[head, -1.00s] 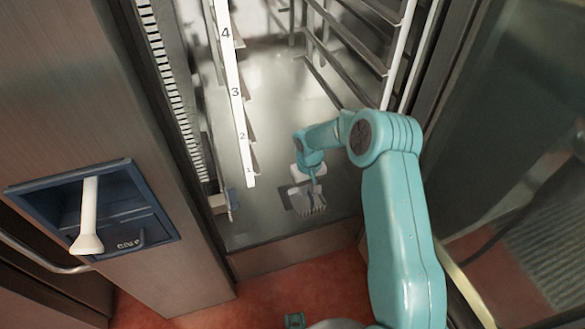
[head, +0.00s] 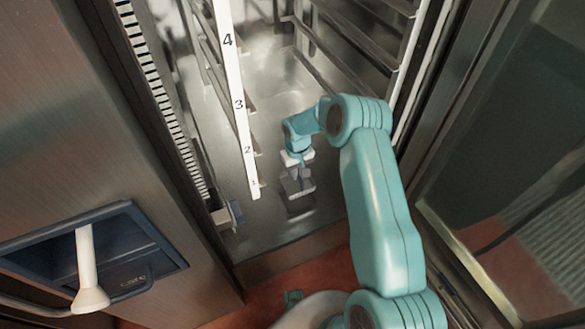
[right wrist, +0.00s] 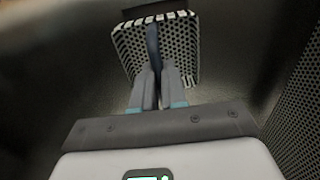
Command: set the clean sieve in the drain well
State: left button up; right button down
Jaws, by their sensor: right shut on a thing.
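My right gripper (head: 299,172) reaches down to the floor of the steel cabinet. In the right wrist view its two fingers (right wrist: 158,85) are shut on a thin upright tab in the middle of the sieve (right wrist: 130,45). The sieve is a grey perforated square with slots along its edges, and looks empty. In the head view the sieve (head: 297,186) is small, just under the gripper. The drain well (head: 299,205) is a dark square in the floor at the sieve's near side. I cannot tell whether the sieve touches its rim. My left gripper is not in view.
A numbered white strip (head: 236,95) and rack rails stand left of my arm, with more rails (head: 345,40) at right. A perforated panel (right wrist: 300,110) fills the wrist view's right side. A blue recess with a white handle (head: 88,268) is at left.

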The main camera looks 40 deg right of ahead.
aim_at(297, 185)
jog(key=shift+f, duration=0.25)
jog(key=f+b, duration=0.3)
jog(key=f, duration=0.2)
jog(key=shift+s+f, duration=0.2)
jog(key=shift+r, duration=0.15)
jog(key=shift+w+f+b, duration=0.1)
jog(key=shift+f+b, duration=0.1)
jog(key=shift+b, duration=0.1)
jog(key=shift+f, duration=0.1)
jog(key=shift+f+b, duration=0.15)
jog(key=shift+b, duration=0.25)
jog(key=shift+f+b, duration=1.4)
jog(key=shift+f, duration=0.1)
jog(key=shift+f+b, duration=0.35)
jog(key=shift+b, duration=0.05)
